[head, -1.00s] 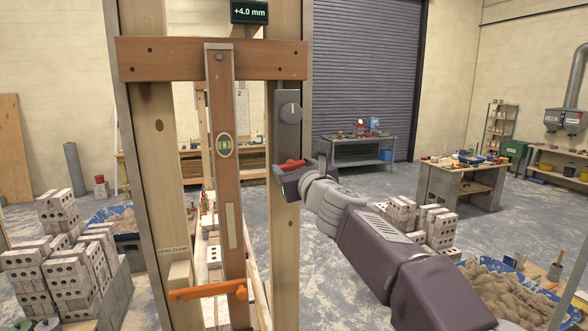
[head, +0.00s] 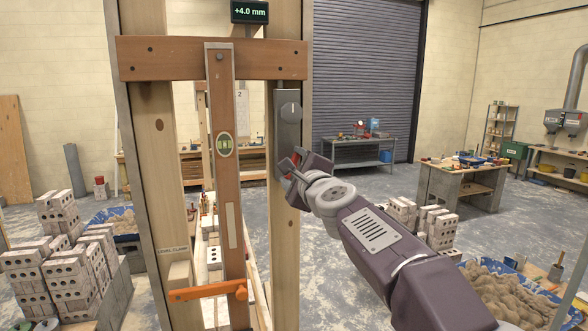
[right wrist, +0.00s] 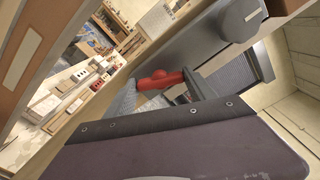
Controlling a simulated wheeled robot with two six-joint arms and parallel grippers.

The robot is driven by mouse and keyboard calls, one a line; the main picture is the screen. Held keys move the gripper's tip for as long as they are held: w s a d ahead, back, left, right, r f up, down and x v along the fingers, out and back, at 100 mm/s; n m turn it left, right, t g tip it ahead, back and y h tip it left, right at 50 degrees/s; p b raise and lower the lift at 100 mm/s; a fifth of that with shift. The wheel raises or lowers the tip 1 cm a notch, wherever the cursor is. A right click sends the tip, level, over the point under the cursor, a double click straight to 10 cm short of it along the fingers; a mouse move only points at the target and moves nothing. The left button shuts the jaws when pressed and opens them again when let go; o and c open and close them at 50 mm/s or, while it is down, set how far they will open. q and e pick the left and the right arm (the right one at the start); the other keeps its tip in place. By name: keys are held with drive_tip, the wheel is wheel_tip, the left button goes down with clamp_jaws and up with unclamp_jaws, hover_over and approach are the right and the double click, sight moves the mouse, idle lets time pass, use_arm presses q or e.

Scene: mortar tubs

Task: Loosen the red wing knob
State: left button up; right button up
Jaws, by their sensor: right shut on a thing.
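The red wing knob (right wrist: 160,79) sits on the grey metal fitting of the right wooden post, below a round grey dial (head: 290,112). In the right wrist view, both of its wings show between my two finger pads. My right gripper (head: 290,167) is shut on the knob, with its jaws tilted. In the head view the jaws hide most of the knob, and only bits of red show. My left gripper is not in view.
A long wooden level (head: 224,190) hangs upright from a crossbar (head: 212,60), left of my gripper. An orange level clamp (head: 208,291) crosses its lower end. A display (head: 249,12) above reads +4.0 mm. Block stacks (head: 72,262) stand at left.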

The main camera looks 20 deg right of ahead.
drive_tip(key=n, duration=0.5)
drive_tip(key=shift+n, duration=0.3)
idle(0.4)
drive_tip(key=o, duration=1.4)
